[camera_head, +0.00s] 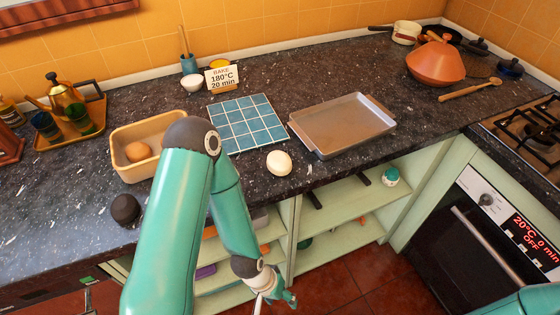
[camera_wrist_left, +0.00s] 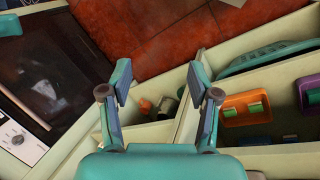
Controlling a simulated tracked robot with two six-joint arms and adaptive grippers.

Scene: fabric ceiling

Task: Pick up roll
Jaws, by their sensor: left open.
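A pale round roll (camera_head: 279,162) lies on the dark speckled counter, between the blue tiled mat and the metal baking tray. A golden-brown roll (camera_head: 138,151) sits in the cream bin (camera_head: 124,172). A dark round lump (camera_head: 125,208), perhaps a burnt roll, lies on the counter near the front edge. My left gripper (camera_head: 283,298) hangs below and in front of the counter, apart from the rolls. In the left wrist view its fingers (camera_wrist_left: 158,72) are spread with nothing between them. My right gripper is out of view.
The metal baking tray (camera_head: 343,124) lies right of the pale roll, and the blue tiled mat (camera_head: 243,138) left of it. A sign (camera_head: 221,80) reads bake, 180°C, 20 min. Open shelves lie under the counter. The oven display (camera_head: 528,238) reads 20°C, 0 min, OFF.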

